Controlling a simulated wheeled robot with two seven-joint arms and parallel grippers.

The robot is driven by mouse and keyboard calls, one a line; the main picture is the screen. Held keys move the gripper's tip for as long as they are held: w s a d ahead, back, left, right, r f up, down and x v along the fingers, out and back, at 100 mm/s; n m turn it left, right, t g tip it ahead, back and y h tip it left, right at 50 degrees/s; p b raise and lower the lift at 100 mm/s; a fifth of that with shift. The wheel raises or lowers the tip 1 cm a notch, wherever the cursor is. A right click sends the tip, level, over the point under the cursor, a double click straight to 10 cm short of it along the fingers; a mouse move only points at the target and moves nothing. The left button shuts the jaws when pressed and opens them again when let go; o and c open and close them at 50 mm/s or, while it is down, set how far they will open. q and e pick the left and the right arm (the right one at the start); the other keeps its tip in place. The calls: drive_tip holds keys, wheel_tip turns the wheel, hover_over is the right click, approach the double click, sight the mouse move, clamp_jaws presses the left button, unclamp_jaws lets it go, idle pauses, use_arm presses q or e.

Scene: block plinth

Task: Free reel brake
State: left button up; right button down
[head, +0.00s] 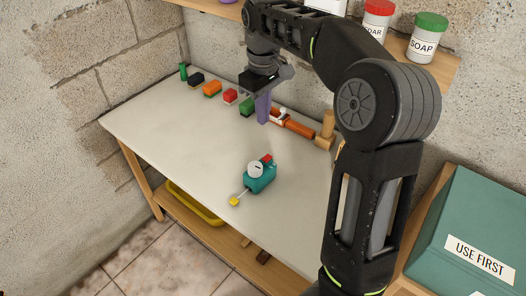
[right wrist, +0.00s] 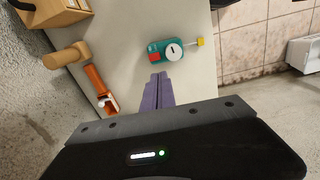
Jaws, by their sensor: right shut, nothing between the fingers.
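A small teal device (head: 262,181) lies on the pale tabletop. It has a white round dial or reel (head: 255,170), a red part (head: 267,158) on one end and a thin rod with a yellow tip (head: 235,201) reaching out the other side. It also shows in the right wrist view (right wrist: 163,57), with its red part (right wrist: 154,57) and yellow tip (right wrist: 201,42). My right gripper (head: 263,121) has purple fingers, is shut and empty, and is apart from the device, farther back over the table. Its fingers (right wrist: 159,76) point toward the device in the wrist view.
Orange, red, green and dark blocks (head: 212,89) stand along the back edge. An orange-red tool (head: 299,128) and a wooden mallet-like piece (head: 326,131) lie at the right rear. A yellow tray (head: 195,204) sits below; a teal box (head: 478,215) is at right. The front tabletop is clear.

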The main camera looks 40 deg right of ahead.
sight(264, 160)
wheel_tip(264, 160, down, 14)
drive_tip(key=shift+b, duration=0.5)
drive_tip(key=shift+a+f, duration=0.1)
drive_tip(key=shift+f, duration=0.25)
drive_tip(key=shift+s+r, duration=0.1)
drive_tip(key=shift+r, duration=0.1)
drive_tip(key=shift+w+d+r, duration=0.15)
drive_tip(key=shift+w+d, duration=0.05)
drive_tip(key=shift+d, duration=0.55)
